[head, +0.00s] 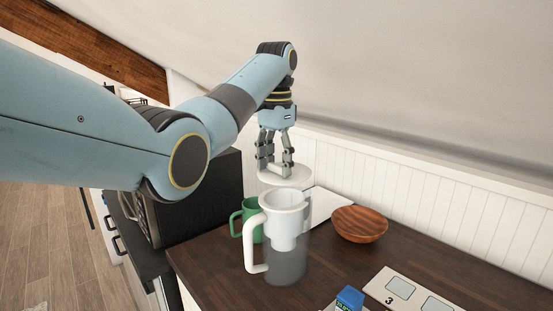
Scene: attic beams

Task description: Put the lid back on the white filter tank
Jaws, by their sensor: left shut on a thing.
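The white filter tank (287,250) is a jug with a white handle, a white upper insert and a clear greyish lower body. It stands upright on the dark wooden counter, and its top is open. My left gripper (275,168) points down from above and is shut on the white round lid (296,179). The lid appears level and just above and behind the tank's rim in the picture. Whether it touches the rim cannot be told. The part of the lid between the fingers is mostly hidden. My right gripper is not in view.
A green mug (250,207) stands left of the tank, partly behind it. A wooden bowl (359,225) and a flat white board (328,203) lie to the right. A blue box (349,298) and a numbered panel (408,291) are in front. A black appliance (205,201) stands left.

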